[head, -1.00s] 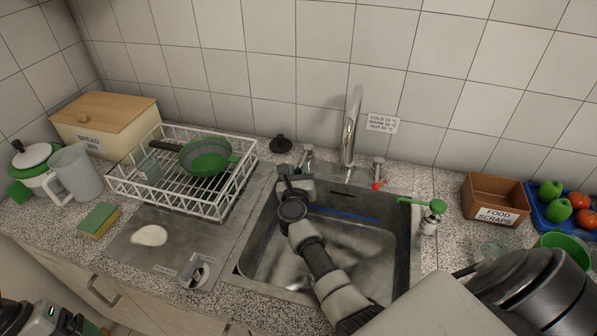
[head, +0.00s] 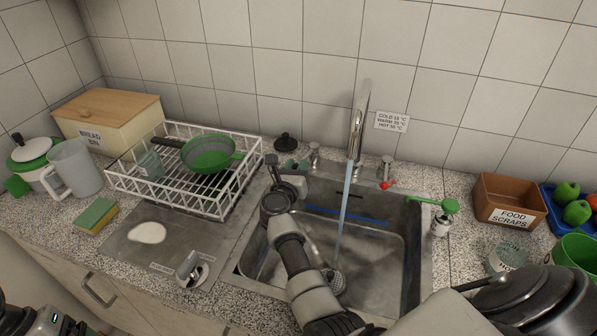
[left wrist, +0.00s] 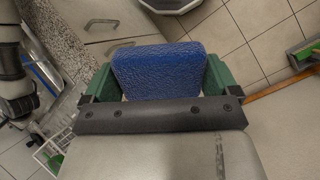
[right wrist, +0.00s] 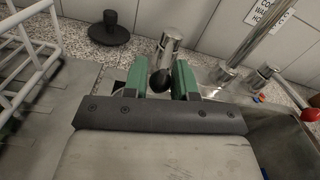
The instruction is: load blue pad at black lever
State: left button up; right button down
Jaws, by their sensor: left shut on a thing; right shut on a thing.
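In the left wrist view, my left gripper (left wrist: 158,85) is shut on the blue pad (left wrist: 160,70), a textured rectangular block between its green fingers. In the right wrist view, my right gripper (right wrist: 160,82) is shut on the small dark rounded end of the black lever (right wrist: 160,79), at the base of a metal tap post (right wrist: 167,46). In the head view, my right gripper (head: 292,166) is at the left tap post (head: 314,155), behind the sink. The lever is mostly hidden there. Water (head: 345,200) runs from the spout (head: 360,115) into the sink (head: 419,255).
A black stopper (head: 285,142) lies behind. A sponge (head: 97,215) lies at left.

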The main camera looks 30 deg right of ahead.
jog(key=c, duration=0.9)
grip_release()
pick_arm(q)
jog(key=shift+r, duration=0.1)
pick_arm(e)
jog(key=shift+r, duration=0.1)
pick_arm(q)
notch_tip(320, 180, up, 5)
jog(key=p, duration=0.5)
jog(key=shift+f, duration=0.2)
pick_arm(e)
jog(key=r, duration=0.5)
jog(key=shift+s+d+r, duration=0.1)
jog(key=shift+s+d, duration=0.05)
jog(key=shift+s, duration=0.15)
pick_arm(q)
notch_tip(320, 180, up, 9)
jog(key=p, duration=0.9)
jog(key=shift+r, duration=0.2)
pick_arm(e)
jog(key=s+d+r, duration=0.5)
jog(key=s, duration=0.4)
jog(key=shift+s+d+r, duration=0.2)
jog(key=shift+s+r, duration=0.1)
jog(key=shift+a, duration=0.1)
